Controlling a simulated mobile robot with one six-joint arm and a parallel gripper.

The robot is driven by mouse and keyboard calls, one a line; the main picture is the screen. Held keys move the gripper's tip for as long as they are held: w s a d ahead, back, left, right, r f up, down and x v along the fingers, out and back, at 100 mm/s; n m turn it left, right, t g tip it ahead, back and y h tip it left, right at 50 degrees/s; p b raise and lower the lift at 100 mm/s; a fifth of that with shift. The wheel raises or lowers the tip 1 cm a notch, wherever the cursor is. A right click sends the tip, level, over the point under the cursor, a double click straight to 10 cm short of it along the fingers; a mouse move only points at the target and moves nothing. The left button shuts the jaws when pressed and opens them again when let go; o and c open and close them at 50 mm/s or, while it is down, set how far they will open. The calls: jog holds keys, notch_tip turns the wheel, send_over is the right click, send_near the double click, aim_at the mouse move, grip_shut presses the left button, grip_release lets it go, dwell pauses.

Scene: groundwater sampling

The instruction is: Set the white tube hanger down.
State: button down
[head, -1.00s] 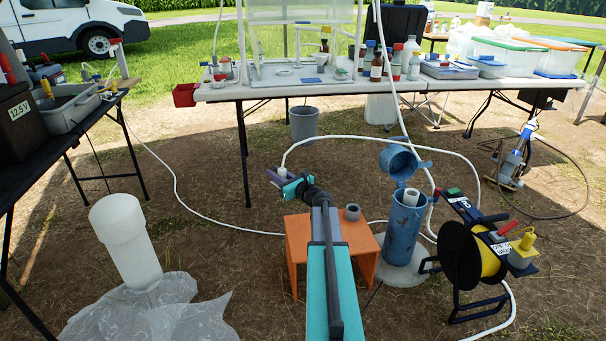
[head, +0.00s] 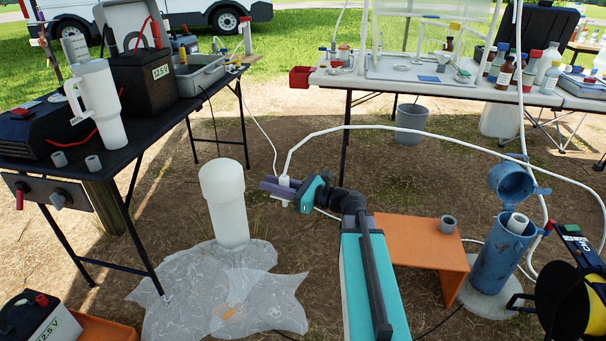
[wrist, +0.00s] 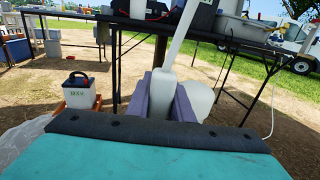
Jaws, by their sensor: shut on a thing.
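My gripper (head: 280,188), with purple fingers, is shut on the white tube hanger (head: 284,181) in the head view. In the wrist view the hanger (wrist: 162,92) sits between the two purple fingers (wrist: 161,100). A white tube (head: 360,128) runs from it up and away to the right in the head view. The hanger is held in the air, left of the orange stool (head: 425,243). Its lower part is mostly hidden by the fingers.
A white cylinder (head: 226,205) stands on a clear plastic sheet (head: 180,300), just left of my gripper. A grey ring (head: 447,224) sits on the stool. The blue well casing (head: 497,255) stands right of it. A black table (head: 90,160) is at left.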

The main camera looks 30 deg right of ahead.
jog(key=s+a+n+g+y, duration=0.2)
jog(key=s+a, duration=0.3)
jog(key=a, duration=0.5)
jog(key=shift+a+r+n+g+y, duration=0.2)
jog(key=shift+r+n+g+y, duration=0.2)
jog(key=shift+g+y, duration=0.15)
jog(key=shift+s, duration=0.15)
